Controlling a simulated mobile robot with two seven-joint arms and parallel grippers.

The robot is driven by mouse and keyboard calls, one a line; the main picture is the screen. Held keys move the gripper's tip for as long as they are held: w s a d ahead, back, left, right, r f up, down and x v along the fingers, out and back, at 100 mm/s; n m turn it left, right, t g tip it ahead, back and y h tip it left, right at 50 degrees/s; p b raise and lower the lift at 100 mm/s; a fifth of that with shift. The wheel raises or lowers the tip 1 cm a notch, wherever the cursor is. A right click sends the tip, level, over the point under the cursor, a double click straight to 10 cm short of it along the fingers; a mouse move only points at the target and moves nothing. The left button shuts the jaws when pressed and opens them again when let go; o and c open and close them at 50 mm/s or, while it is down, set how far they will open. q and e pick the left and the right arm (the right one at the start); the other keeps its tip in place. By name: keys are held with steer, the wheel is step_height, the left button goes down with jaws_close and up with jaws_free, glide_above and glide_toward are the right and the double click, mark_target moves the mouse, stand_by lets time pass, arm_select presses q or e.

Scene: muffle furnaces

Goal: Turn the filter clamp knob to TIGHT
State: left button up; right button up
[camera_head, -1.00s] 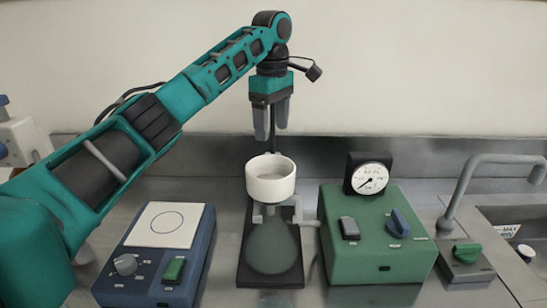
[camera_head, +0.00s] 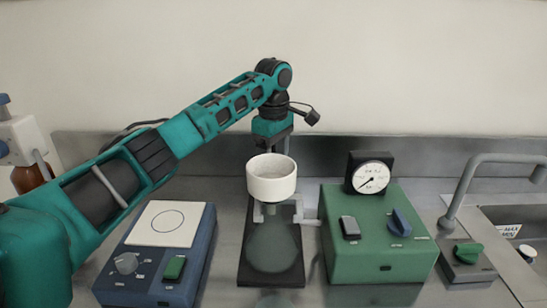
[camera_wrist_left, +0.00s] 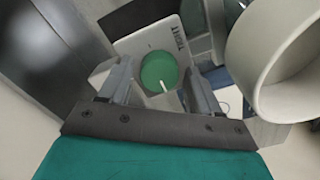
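The filter clamp knob (camera_wrist_left: 158,70) is round and green with a white pointer line, on a pale plate (camera_wrist_left: 131,46) in the left wrist view. The pointer is toward the lower edge of the knob in that view, and the word TIGHT stands above right of the knob. My left gripper (camera_wrist_left: 160,84) is open, with one finger on each side of the knob and a visible gap. In the head view its fingers are hidden behind the white filter funnel (camera_head: 271,188), which stands above a flask (camera_head: 275,247). The knob is hidden there. My right gripper is not in view.
The white funnel (camera_wrist_left: 285,65) is close on the right in the wrist view. A blue hotplate (camera_head: 187,258) stands left of the flask stand, and a green pump box with a gauge (camera_head: 378,255) stands right. A tap (camera_head: 463,190) and sink are far right. The wall is behind.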

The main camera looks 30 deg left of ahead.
arm_select(q)
steer(key=c, duration=0.9)
steer(key=shift+o, duration=0.2)
